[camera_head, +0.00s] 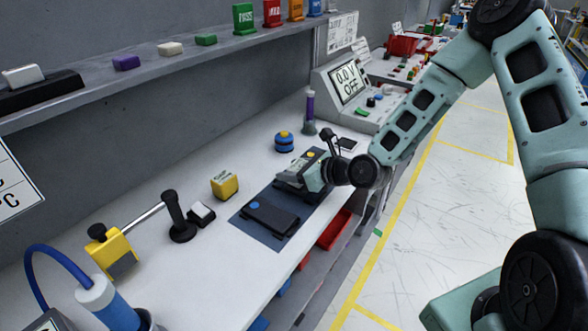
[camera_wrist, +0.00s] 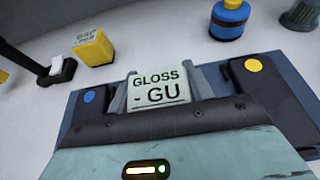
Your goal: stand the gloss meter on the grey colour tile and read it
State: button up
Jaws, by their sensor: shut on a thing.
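The gloss meter (camera_wrist: 160,90) is a pale block marked "GLOSS - GU", with a dash in place of a reading. In the head view my gripper (camera_head: 283,182) and the gloss meter (camera_head: 292,173) are over a blue-grey mat (camera_head: 250,233) on the bench. The meter's underside is hidden. I cannot pick out the grey colour tile for sure; it may be hidden under the meter or gripper.
A yellow block (camera_head: 224,185) and a black-and-white piece (camera_head: 201,213) stand left of the mat. A blue-and-yellow round pot (camera_head: 284,142) stands behind it. A console (camera_head: 348,85) reads "0.0 V OFF". A red bin (camera_head: 334,230) sits below the bench edge.

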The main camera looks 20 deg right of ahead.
jog(key=shift+f, duration=0.15)
jog(key=o, duration=1.1)
